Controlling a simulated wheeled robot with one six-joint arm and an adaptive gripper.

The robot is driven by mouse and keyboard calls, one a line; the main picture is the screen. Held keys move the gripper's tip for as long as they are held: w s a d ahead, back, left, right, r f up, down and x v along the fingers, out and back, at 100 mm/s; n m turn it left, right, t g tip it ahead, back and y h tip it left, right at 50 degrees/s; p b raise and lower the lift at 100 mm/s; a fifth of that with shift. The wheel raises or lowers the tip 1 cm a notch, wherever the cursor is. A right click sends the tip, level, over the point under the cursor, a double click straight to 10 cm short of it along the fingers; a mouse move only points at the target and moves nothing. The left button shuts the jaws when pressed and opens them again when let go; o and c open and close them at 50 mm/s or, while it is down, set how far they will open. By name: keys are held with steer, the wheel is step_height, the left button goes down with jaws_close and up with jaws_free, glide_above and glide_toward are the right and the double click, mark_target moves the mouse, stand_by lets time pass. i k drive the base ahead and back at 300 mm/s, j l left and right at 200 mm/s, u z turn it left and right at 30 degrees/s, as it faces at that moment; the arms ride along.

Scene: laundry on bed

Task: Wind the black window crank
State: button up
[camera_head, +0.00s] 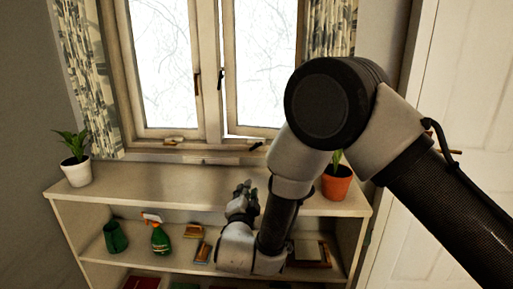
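A small black piece that looks like the window crank (256,146) sits on the window sill below the right pane. The window (213,70) has two pale-framed panes with dark handles at the middle. My gripper (244,188) is in front of the shelf top, below and slightly left of the crank and apart from it in the picture. Its fingers are small and dark here, and I cannot tell whether they are open or shut. I see nothing held in it. My arm hides the right part of the window.
A shelf unit (150,183) stands under the window, its top mostly bare. A white pot (77,173) with a plant is at its left end, an orange pot (337,184) at its right.

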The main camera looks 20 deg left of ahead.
mark_target(258, 145)
steer(key=i+j, duration=0.15)
steer(key=i, duration=0.3)
steer(key=i+j, duration=0.2)
steer(key=i, duration=0.25)
